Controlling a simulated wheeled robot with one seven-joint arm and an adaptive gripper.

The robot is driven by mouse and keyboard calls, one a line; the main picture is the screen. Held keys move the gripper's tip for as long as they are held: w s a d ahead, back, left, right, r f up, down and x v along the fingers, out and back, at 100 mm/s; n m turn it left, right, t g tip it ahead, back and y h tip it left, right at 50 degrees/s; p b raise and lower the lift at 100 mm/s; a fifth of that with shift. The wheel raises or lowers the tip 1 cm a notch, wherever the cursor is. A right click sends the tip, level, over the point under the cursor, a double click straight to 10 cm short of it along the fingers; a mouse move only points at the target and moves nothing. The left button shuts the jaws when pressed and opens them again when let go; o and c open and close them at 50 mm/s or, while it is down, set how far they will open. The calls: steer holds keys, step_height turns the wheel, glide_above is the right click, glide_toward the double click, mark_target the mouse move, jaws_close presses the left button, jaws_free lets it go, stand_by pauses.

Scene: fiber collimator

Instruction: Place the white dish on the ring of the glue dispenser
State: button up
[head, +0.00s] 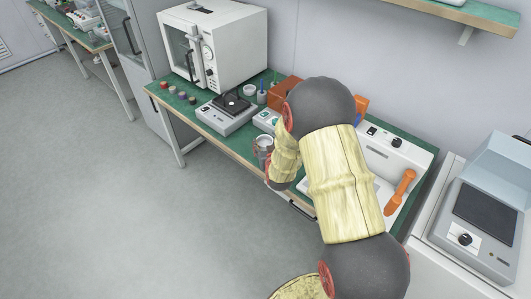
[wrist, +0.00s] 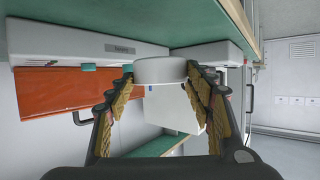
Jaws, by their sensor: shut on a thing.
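My gripper (wrist: 160,78) is shut on the white dish (wrist: 160,70). The dish is a shallow round piece, level between the fingertips in the wrist view. In the head view, my gripper (head: 263,152) is by the bench's front edge, left of my arm, with the pale dish (head: 264,141) at its top. I cannot clearly make out the glue dispenser or its ring; a small white unit (head: 265,119) with a greenish panel stands just behind the gripper, partly hidden by my arm.
A grey device with a black plate (head: 232,104) stands left of the gripper, with a white oven (head: 210,45) behind. Small coloured jars (head: 181,96) stand on the green bench (head: 205,134). An orange box (head: 286,92) is partly covered. The floor in front is clear.

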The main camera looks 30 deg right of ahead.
mark_target(266, 144)
steer(key=shift+w+d+f+b, duration=0.2)
steer(key=shift+w+d+f, duration=0.05)
steer(key=shift+w+f, duration=0.35)
steer(key=shift+w+d+f+b, duration=0.15)
steer(key=shift+w+d+f, duration=0.1)
steer(key=shift+w+f, duration=0.3)
step_height(266, 144, down, 4)
steer(key=shift+r+b, duration=0.2)
steer(key=shift+b, duration=0.6)
steer(key=shift+r, duration=0.1)
steer(key=o, duration=0.7)
steer(key=shift+f, duration=0.2)
steer(key=o, duration=0.5)
steer(key=shift+r, duration=0.15)
